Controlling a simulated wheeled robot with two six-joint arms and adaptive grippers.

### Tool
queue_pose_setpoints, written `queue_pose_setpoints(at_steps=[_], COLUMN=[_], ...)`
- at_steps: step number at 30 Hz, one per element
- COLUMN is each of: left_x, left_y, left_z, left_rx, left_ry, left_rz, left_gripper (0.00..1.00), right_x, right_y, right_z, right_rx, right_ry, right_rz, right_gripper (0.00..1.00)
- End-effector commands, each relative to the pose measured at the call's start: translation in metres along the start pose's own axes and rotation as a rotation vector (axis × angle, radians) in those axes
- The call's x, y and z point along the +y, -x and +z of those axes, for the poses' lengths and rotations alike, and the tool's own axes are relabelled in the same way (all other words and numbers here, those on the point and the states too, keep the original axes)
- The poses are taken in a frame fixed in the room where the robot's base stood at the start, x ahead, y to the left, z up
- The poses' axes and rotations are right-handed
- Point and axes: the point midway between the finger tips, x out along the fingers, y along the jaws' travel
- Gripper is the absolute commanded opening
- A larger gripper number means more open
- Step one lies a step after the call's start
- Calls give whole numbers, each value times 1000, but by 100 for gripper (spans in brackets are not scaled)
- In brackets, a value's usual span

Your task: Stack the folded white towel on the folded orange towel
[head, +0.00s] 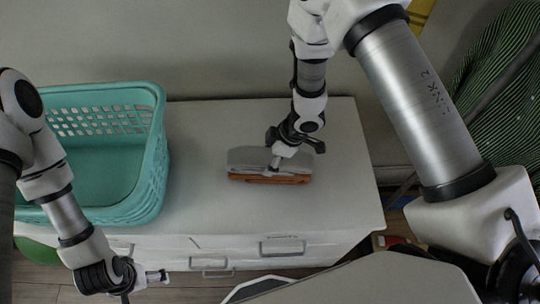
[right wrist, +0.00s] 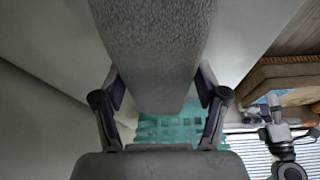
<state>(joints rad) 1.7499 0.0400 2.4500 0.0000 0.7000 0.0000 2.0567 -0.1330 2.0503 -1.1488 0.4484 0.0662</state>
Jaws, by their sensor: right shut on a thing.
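The folded white towel (head: 243,158), greyish in this light, is directly over the folded orange towel (head: 262,179) on the white cabinet top. The orange towel shows as a strip along the front below it. I cannot tell whether the two touch fully. My right gripper (head: 277,165) comes down from behind and is shut on the white towel. In the right wrist view the white towel (right wrist: 155,50) fills the space between the fingers of my right gripper (right wrist: 160,100). My left gripper (head: 160,276) is low at the left, in front of the cabinet drawers, with no towel at it.
A teal plastic basket (head: 158,150) stands on the left of the white cabinet (head: 340,200). It also shows in the right wrist view (right wrist: 170,128). The cabinet top is clear to the right of the towels. A wall stands behind. Dark green striped cloth (head: 495,85) is at the right.

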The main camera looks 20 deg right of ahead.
Motion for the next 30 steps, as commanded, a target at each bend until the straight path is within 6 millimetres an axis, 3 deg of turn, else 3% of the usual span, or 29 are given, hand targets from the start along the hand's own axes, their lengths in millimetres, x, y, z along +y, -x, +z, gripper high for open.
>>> queue_pose_setpoints(at_steps=[3,4,6,19,23,30], left_x=[0,0,0,0,0,0], left_y=[-2,-1,-1,-1,-1,-1], left_z=[0,0,0,0,0,0], left_rx=[0,0,0,0,0,0], left_ry=[0,0,0,0,0,0], left_rz=[0,0,0,0,0,0], left_gripper=[100,100,100,100,100,100], right_x=[0,0,0,0,1,1], right_y=[-2,-1,-1,7,31,93], right_z=[1,0,0,1,0,0], right_rx=[0,0,0,0,1,3], right_ry=[0,0,0,0,-1,0], right_rz=[0,0,0,0,3,4], right_gripper=[30,83,100,100,100,100])
